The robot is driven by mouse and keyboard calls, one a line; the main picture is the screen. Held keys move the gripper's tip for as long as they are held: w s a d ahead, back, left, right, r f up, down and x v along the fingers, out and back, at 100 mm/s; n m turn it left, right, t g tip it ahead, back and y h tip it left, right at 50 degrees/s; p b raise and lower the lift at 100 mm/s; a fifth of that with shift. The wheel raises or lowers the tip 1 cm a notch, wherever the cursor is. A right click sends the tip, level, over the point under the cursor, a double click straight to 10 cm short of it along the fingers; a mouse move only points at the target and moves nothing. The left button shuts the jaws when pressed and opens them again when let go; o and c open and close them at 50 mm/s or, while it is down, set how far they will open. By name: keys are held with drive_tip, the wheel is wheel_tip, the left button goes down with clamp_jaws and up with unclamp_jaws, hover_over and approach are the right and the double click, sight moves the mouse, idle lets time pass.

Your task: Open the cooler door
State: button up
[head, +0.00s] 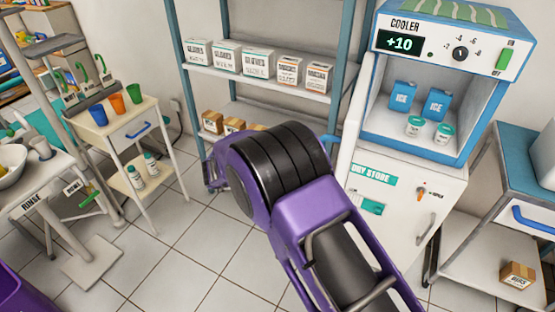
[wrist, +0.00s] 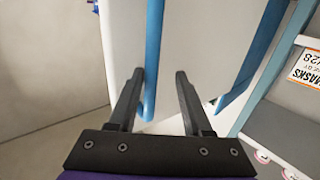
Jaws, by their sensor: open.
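The cooler (head: 378,66) stands at the right on a white cabinet, its display reading +10. Its front is uncovered, showing blue ice packs (head: 437,104) and white jars (head: 444,133) inside. A white panel, seemingly the cooler door, shows nearly edge-on at the cooler's left (head: 352,112). In the wrist view a white panel (wrist: 122,40) carries a blue upright bar (wrist: 153,50), likely its handle. My gripper (wrist: 160,76) is open, with the bar between its fingers, closer to the left one. I cannot tell if they touch. In the head view my purple arm hides the gripper.
A shelf rack (head: 235,76) with glove boxes stands left of the cooler, close behind my arm. The dry store cabinet (head: 395,215) is below the cooler. A blue-topped cart (head: 515,165) stands at the right. Tiled floor (head: 190,240) is clear left of my arm.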

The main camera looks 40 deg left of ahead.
drive_tip(key=v, duration=1.7)
drive_tip(key=shift+a, duration=0.15)
